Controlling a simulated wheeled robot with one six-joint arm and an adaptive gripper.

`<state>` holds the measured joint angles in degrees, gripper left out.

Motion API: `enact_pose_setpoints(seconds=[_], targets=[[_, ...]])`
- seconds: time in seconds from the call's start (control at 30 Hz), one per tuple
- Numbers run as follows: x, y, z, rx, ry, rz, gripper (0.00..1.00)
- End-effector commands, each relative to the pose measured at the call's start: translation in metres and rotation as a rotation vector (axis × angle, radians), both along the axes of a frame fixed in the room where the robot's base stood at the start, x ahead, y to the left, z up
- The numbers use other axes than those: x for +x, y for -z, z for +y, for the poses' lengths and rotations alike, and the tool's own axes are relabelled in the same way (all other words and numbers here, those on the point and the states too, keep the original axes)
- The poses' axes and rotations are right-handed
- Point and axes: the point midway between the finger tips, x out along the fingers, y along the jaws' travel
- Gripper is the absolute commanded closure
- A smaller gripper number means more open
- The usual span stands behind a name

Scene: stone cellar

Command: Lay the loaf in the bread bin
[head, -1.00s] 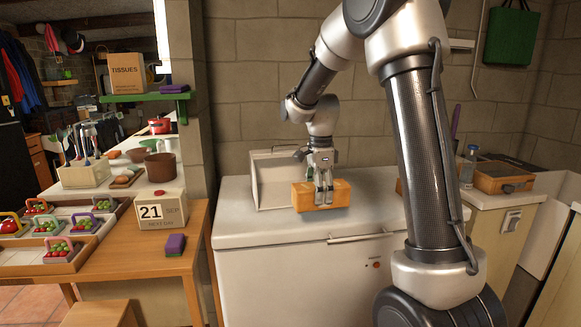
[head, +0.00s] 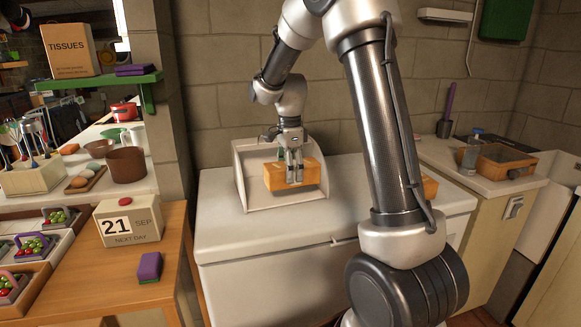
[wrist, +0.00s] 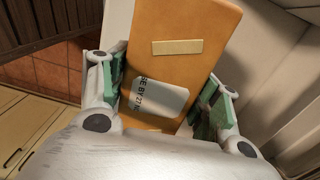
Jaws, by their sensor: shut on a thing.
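The loaf (head: 274,181) is an orange-brown block. My gripper (head: 294,179) is shut on it from above; in the wrist view the green-padded fingers of my gripper (wrist: 160,97) flank the loaf (wrist: 195,48), which carries a pale "use by" label. The bread bin (head: 241,172) is a pale, open-fronted box on the white chest. In the head view the loaf overlaps the bin's opening and right part. I cannot tell whether the loaf is inside the bin or just in front, or whether it touches the floor of the bin.
The white chest top (head: 225,225) is clear in front of the bin. Another orange object (head: 429,187) shows partly behind my arm. A wooden table at left holds a calendar block (head: 128,221) and a purple sponge (head: 149,267). A bottle (head: 470,152) stands on the right counter.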

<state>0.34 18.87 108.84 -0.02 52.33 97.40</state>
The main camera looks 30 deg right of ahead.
Motion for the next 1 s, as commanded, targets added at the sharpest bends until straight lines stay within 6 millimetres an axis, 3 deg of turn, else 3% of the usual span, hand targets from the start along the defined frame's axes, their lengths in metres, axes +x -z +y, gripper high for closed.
enact_pose_setpoints(seconds=[1.0], targets=[[0.076,0.077,-0.01,0.0,0.0,-0.001,0.67]])
